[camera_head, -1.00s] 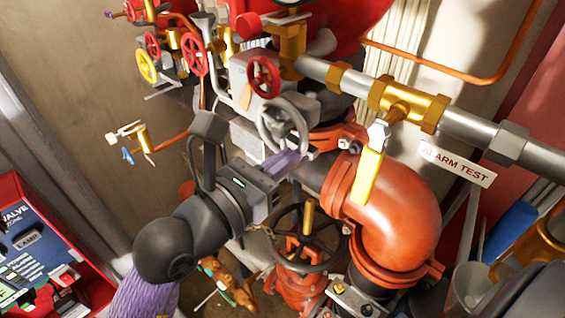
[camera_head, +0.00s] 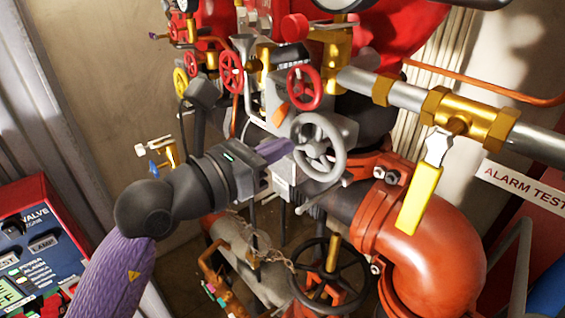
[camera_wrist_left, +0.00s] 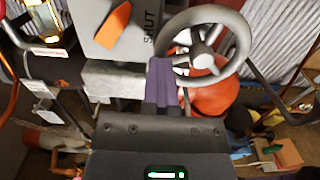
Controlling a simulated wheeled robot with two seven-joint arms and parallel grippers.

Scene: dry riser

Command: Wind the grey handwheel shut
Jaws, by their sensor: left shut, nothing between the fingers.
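The grey handwheel (camera_head: 318,147) has a round rim, spokes and a central hub, and is mounted on a grey gearbox. In the left wrist view the handwheel (camera_wrist_left: 203,61) is at upper centre, beside a grey housing marked SHUT with an orange pointer (camera_wrist_left: 113,26). My left gripper (camera_head: 287,148) has purple fingers, shut and empty, at the left side of the wheel rim. In the left wrist view the left gripper's fingertips (camera_wrist_left: 161,68) overlap the rim's lower left. I cannot tell whether they touch it. My right gripper is not in view.
A red handwheel (camera_head: 304,88) sits just above the grey one. A yellow lever (camera_head: 419,200) on brass pipework hangs to the right, over a large orange elbow (camera_head: 430,250). A black handwheel (camera_head: 329,275) stands below. A red control box (camera_head: 40,235) is at lower left.

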